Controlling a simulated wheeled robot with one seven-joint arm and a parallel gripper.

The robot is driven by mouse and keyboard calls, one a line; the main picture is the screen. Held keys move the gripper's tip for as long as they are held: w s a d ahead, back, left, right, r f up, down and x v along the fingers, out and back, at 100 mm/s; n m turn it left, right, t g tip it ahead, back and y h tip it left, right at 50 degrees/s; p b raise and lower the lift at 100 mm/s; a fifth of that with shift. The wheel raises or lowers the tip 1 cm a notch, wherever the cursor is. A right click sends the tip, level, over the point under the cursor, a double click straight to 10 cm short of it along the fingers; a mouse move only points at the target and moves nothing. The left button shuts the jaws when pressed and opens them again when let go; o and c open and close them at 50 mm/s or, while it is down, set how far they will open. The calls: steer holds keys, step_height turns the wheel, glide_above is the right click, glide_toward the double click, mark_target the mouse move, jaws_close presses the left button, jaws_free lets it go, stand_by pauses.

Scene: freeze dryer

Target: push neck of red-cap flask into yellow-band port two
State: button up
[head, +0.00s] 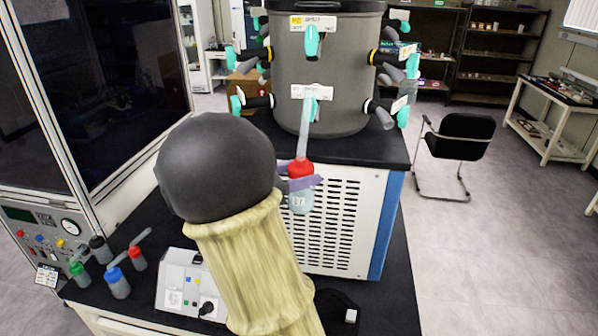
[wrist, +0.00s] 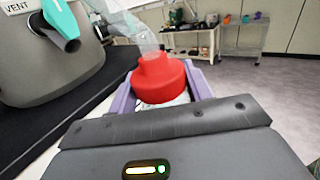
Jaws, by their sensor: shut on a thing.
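The red-cap flask (head: 300,201) is upright in my gripper (head: 303,184), whose purple fingers close around it just below the red cap (head: 301,169). Its clear neck (head: 304,135) points up and overlaps the lower front valve in the head view; contact cannot be told. In the wrist view the red cap (wrist: 161,79) sits between the fingers, with the clear neck (wrist: 130,28) rising toward the upper left. Yellow-band ports show on the drum's left (head: 263,54) and right (head: 377,57), at the upper level. Which one is port two cannot be told.
The grey drum (head: 345,80) carries several teal-handled valves, including the lower front one (head: 310,108). White-band ports (head: 370,106) form the lower row. Several capped flasks, including a blue-capped one (head: 115,276), stand at lower left beside a white power box (head: 185,279).

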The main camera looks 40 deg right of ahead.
mark_target(303, 157)
steer(key=shift+w+r, duration=0.15)
steer(key=shift+r, duration=0.05)
steer(key=w+d+r+p, duration=0.1)
steer(key=r+p, duration=0.1)
steer(key=p, duration=0.2)
steer(key=shift+w+d+p, duration=0.1)
steer(key=shift+d+p, duration=0.3)
steer(key=shift+w+d+r+p, duration=0.25)
steer(key=shift+w+p, duration=0.1)
steer(key=shift+p, duration=0.2)
steer(key=shift+w+d+r, duration=0.5)
steer(key=shift+d+r, duration=0.15)
steer(key=shift+r, duration=0.05)
steer(key=shift+a+r+b, duration=0.15)
steer(key=shift+b, duration=0.9)
steer(key=shift+w+d+r+b, duration=0.4)
steer(key=shift+d+r+b, duration=0.1)
steer(key=shift+r+b, duration=0.1)
steer(key=shift+w+d+r+b, duration=0.35)
steer(key=shift+d+r+b, duration=0.15)
steer(key=shift+r, duration=0.1)
stand_by(1.8)
steer(key=o, duration=1.4)
steer(key=shift+o, duration=0.2)
steer(key=shift+f, duration=0.1)
